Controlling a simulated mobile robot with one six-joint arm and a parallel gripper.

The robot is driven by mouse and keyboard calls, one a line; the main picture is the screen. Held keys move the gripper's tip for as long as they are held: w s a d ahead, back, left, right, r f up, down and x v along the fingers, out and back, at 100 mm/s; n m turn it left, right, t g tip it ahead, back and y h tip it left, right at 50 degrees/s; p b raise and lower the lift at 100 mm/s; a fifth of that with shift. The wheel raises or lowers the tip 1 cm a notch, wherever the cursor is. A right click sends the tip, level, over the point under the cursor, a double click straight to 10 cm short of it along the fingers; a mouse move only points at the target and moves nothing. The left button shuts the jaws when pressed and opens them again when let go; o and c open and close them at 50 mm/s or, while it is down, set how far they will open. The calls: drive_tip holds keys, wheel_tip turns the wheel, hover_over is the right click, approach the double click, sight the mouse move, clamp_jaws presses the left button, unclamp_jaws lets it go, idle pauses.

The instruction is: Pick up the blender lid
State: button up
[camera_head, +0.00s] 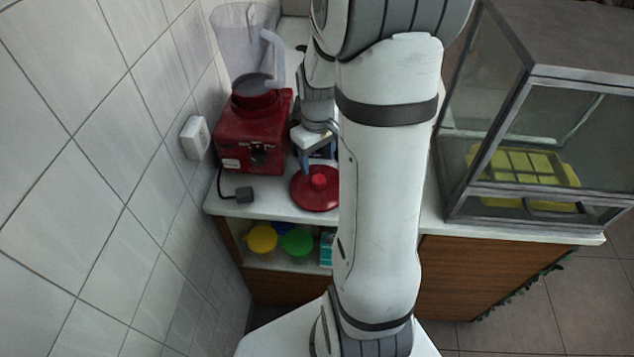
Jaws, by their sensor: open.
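The blender lid (316,190) is a red disc with a raised knob in its middle. It lies flat on the white counter, to the right of and in front of the blender. My gripper (317,158) is open, with its blue-grey fingers pointing down just above and behind the lid's knob. I cannot tell whether the fingers touch the lid. My white arm hides the lid's right edge. The red blender (254,132) stands at the left with a clear jug (240,45) on top.
The white counter (270,205) ends just in front of the lid. A plug (239,195) lies left of the lid. A glass case (560,130) with a yellow tray (520,165) stands at right. Yellow (262,239) and green (298,243) containers sit on the shelf below. A tiled wall is at left.

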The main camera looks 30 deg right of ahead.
sight(318, 178)
drive_tip(key=f, duration=0.4)
drive_tip(key=f+p, duration=0.1)
drive_tip(key=f, duration=0.1)
drive_tip(key=shift+s, duration=0.25)
drive_tip(key=c, duration=1.1)
